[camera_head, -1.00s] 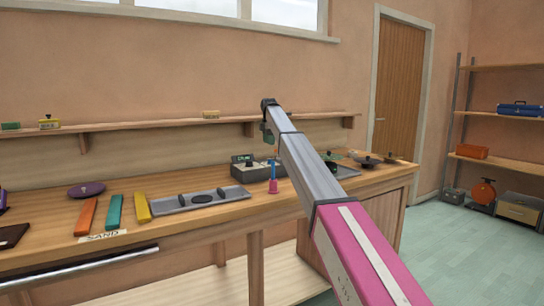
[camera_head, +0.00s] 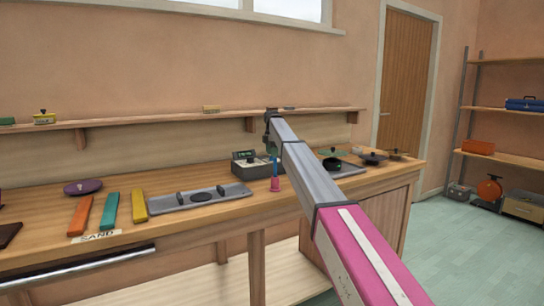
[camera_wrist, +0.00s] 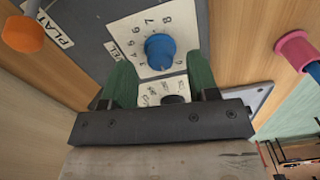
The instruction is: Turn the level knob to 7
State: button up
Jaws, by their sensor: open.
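The level knob (camera_wrist: 160,50) is blue and round. It sits on a white dial plate (camera_wrist: 128,30) with printed numbers, 6, 7 and 8 among them, on a dark grey box. The knob's pointer setting cannot be made out. My gripper (camera_wrist: 157,60) is open, with its green fingers on either side of the knob's near part; I cannot tell if they touch it. In the head view the grey box (camera_head: 242,170) stands on the bench, with my gripper (camera_head: 272,146) over its right part. The arm hides some of that area.
A black round control (camera_wrist: 174,99) sits below the knob. A pink holder with a blue handle (camera_head: 275,184) stands right of the box.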

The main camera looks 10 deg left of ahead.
jog(key=shift+f, duration=0.85)
jog(key=c, duration=0.9)
